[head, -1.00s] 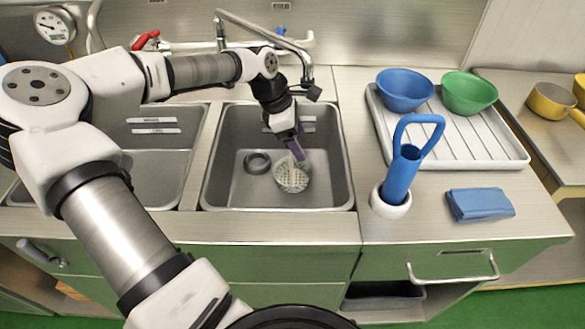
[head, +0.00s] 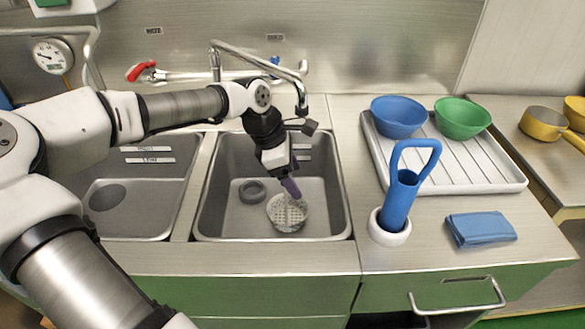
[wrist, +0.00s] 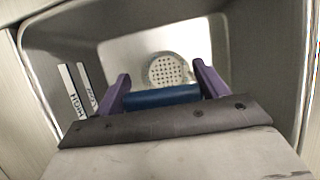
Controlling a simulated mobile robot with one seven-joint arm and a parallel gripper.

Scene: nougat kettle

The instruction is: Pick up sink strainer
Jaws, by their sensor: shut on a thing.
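The sink strainer (head: 287,213) is a pale, round, perforated disc in the right basin, near its front wall. It also shows in the wrist view (wrist: 167,70), beyond and between the purple fingers. My gripper (head: 293,190) reaches down into this basin and is shut on the strainer at its far edge. In the wrist view the fingers of my gripper (wrist: 163,82) stand well apart. A blue bar (wrist: 162,97) spans between them; I cannot tell if it belongs to the strainer. The exact contact is hidden, and clearance above the basin floor is unclear.
The right basin (head: 230,222) has walls all around and a dark ring (head: 252,192) on its floor. The faucet (head: 262,58) arches behind my gripper. Right of the sink are a blue brush (head: 400,195), a folded cloth (head: 481,229) and a rack (head: 480,178) with two bowls.

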